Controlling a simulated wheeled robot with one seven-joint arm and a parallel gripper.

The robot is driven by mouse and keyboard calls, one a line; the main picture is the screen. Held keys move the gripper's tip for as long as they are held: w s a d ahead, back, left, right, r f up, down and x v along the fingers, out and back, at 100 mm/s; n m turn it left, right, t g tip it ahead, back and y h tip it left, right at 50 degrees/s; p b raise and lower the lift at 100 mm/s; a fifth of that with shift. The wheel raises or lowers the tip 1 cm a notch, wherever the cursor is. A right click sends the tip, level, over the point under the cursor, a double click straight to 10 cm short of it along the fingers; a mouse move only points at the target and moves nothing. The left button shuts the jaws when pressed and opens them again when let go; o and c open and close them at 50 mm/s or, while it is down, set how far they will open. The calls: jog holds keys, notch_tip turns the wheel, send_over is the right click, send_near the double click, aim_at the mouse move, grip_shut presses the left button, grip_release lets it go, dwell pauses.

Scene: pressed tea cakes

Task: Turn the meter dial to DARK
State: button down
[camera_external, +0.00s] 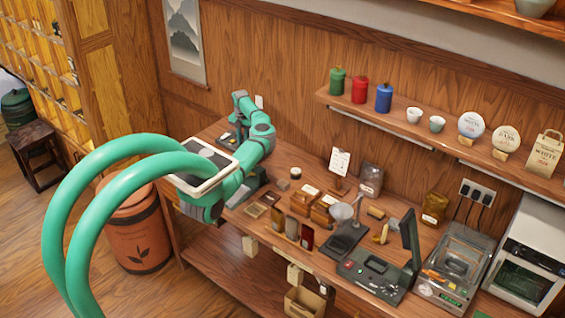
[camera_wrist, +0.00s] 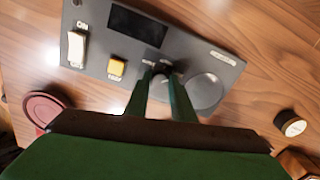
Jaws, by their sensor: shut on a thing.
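The meter is a flat grey box (camera_wrist: 225,62) in the wrist view, with a dark screen (camera_wrist: 138,26), a white rocker switch (camera_wrist: 77,45), a yellow button (camera_wrist: 117,68) and a round grey disc (camera_wrist: 203,92). Its black dial (camera_wrist: 163,69) sits between the tips of my gripper (camera_wrist: 160,88), and the two green fingers are shut on it. Small white marks lie beside the dial, too small to read, and its pointer is hidden. In the external view the meter (camera_external: 228,141) is at the table's far left end, largely behind my arm.
A dark red round thing (camera_wrist: 43,107) lies left of the meter in the wrist view, and a small black-sided jar (camera_wrist: 290,123) lies right. Boxes (camera_external: 303,199), a scale-like stand (camera_external: 345,235) and an open-lidded device (camera_external: 372,275) fill the table further right.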

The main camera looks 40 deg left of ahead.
jog(key=shift+m, duration=0.9)
jog(key=c, duration=1.5)
grip_release()
jog(key=shift+r, duration=0.1)
notch_tip(320, 180, up, 11)
jog(key=shift+f, duration=0.2)
